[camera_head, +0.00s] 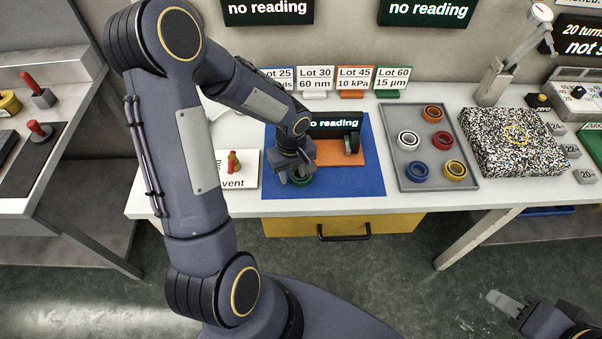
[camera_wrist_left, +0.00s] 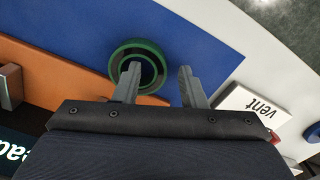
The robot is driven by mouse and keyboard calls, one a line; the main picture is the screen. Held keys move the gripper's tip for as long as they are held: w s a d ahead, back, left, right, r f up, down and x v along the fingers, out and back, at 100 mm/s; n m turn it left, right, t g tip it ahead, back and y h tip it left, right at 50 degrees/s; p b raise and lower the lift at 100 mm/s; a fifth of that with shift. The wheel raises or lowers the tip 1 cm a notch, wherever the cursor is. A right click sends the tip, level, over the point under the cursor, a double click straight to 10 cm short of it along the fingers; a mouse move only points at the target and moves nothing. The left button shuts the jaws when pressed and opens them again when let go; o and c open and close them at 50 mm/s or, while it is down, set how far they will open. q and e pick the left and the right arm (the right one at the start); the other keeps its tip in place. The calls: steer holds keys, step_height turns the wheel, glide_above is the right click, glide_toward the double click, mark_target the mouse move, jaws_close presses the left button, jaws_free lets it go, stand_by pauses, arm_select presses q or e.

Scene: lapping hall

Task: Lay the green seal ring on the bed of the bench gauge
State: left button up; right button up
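The green seal ring (camera_head: 301,181) is at the front of the blue mat, partly hidden by my left gripper (camera_head: 292,178). In the left wrist view the ring (camera_wrist_left: 155,51) shows against the blue mat beside the orange plate. My left gripper (camera_wrist_left: 158,70) is open there: one fingertip shows over the ring's hole, the other outside its rim. I cannot tell whether they touch it. My right gripper (camera_head: 494,297) is low at the right, away from the bench.
A grey tray (camera_head: 426,178) with several coloured rings stands right of the blue mat (camera_head: 350,186). A speckled block (camera_head: 512,142) is farther right. A white "vent" plate (camera_head: 246,181) with a small red and brass part is left of the ring. Lot signs stand behind.

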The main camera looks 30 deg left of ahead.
arm_select(q)
steer(key=shift+f, duration=0.15)
jaws_close()
stand_by(0.4)
